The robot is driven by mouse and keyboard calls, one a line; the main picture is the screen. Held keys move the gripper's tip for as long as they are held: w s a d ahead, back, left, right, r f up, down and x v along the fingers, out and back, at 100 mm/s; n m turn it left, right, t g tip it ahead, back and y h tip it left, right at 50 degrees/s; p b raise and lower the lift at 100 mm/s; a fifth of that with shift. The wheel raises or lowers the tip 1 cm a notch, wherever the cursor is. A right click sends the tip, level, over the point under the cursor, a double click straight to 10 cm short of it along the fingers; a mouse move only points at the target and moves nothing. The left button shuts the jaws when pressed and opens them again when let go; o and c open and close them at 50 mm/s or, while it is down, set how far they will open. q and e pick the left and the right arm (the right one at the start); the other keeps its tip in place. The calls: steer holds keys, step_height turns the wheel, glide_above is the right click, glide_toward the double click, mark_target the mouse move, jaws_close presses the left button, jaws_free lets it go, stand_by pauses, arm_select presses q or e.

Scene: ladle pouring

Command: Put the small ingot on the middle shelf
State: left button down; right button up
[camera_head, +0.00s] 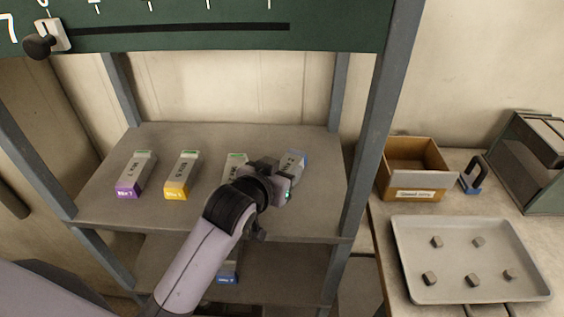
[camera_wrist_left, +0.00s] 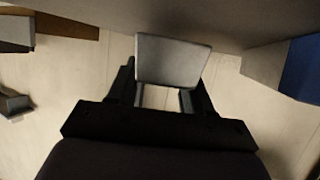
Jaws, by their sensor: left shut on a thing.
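My left gripper (camera_head: 268,182) is over the right half of the shelf at mid-height (camera_head: 210,215). In the left wrist view it (camera_wrist_left: 160,100) is shut on a plain grey block (camera_wrist_left: 172,60), which looks like the small ingot. I cannot tell whether the block touches the shelf. My right gripper is not in view.
Blocks with purple (camera_head: 130,190) and yellow (camera_head: 177,190) ends lie on the shelf's left half. A lower shelf holds a blue-ended block (camera_head: 228,270). Grey posts (camera_head: 366,150) bound the rack. To the right are a cardboard box (camera_head: 415,168) and a tray (camera_head: 470,230) with several small cubes.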

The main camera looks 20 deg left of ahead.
arm_select(q)
steer(key=shift+f, duration=0.4)
stand_by(0.5)
steer(key=shift+s+f+b, duration=0.25)
steer(key=shift+f+b, duration=0.2)
steer(key=shift+f, duration=0.15)
steer(key=shift+s+d+f, duration=0.1)
steer(key=shift+f, duration=0.1)
steer(key=shift+c, duration=1.9)
jaws_free()
steer(key=shift+f, duration=0.15)
steer(key=shift+s+a+r, duration=0.25)
steer(key=shift+s+r, duration=1.05)
steer(key=shift+s, duration=0.3)
steer(key=shift+s+a+r, duration=0.2)
steer(key=shift+s+r, duration=1.1)
steer(key=shift+s, duration=0.25)
